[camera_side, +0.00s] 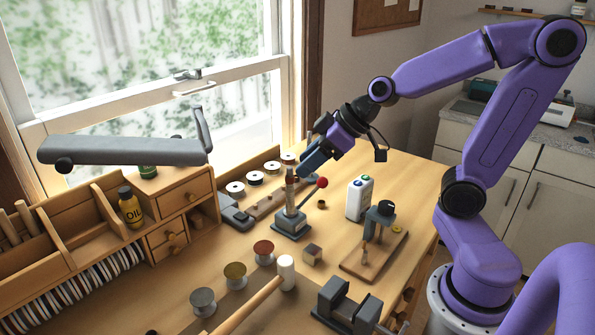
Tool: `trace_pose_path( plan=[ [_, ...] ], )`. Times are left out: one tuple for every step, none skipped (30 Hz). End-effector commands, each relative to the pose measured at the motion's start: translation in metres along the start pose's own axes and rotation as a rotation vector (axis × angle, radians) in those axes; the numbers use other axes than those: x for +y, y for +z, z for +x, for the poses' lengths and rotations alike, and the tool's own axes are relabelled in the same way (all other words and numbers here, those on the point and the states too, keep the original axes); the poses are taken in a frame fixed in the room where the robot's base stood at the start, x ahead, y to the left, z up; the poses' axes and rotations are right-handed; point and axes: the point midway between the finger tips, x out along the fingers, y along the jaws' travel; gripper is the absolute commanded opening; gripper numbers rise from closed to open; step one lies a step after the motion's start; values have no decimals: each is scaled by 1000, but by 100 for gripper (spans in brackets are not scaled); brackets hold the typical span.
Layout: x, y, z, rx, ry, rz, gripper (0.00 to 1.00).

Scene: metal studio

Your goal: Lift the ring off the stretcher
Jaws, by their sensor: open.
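The stretcher (292,222) stands on the bench near the middle. It has a dark grey base, an upright post and a side lever with a red ball knob (322,183). The post's upper part looks coppery, but a ring on it is too small to make out. My gripper (305,172) reaches down from the upper right and is open. Its fingers are at the top of the post in the picture; whether they touch or surround it I cannot tell.
A white bottle (359,198) and a small stand on a wooden board (374,256) are to the right. A wooden block (312,254), a mallet (286,273) and a vise (347,305) are in front. Spools (254,178) line the back left, below a grey lamp (125,150).

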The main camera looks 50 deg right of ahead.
Motion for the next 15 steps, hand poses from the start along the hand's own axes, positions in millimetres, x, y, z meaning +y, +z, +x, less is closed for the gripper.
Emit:
trace_pose_path(
  plan=[
    [0, 1, 5, -5, -1, 1, 44],
    [0, 1, 8, -4, 0, 2, 44],
    [0, 1, 11, -5, -2, 0, 44],
    [0, 1, 14, -4, -2, 2, 44],
    [0, 1, 16, -3, -1, 0, 44],
    [0, 1, 19, -4, -2, 2, 44],
    [0, 1, 22, -5, -1, 1, 44],
    [0, 1, 24, -4, 0, 2, 44],
    [0, 1, 27, -4, -1, 1, 44],
    [0, 1, 29, -4, -2, 1, 44],
    [0, 1, 31, -3, -2, 1, 44],
    [0, 1, 33, -2, -2, 0, 44],
    [0, 1, 35, -3, -2, 2, 44],
    [0, 1, 36, -3, -2, 1, 44],
    [0, 1, 37, -2, -1, 1, 44]
  ],
)
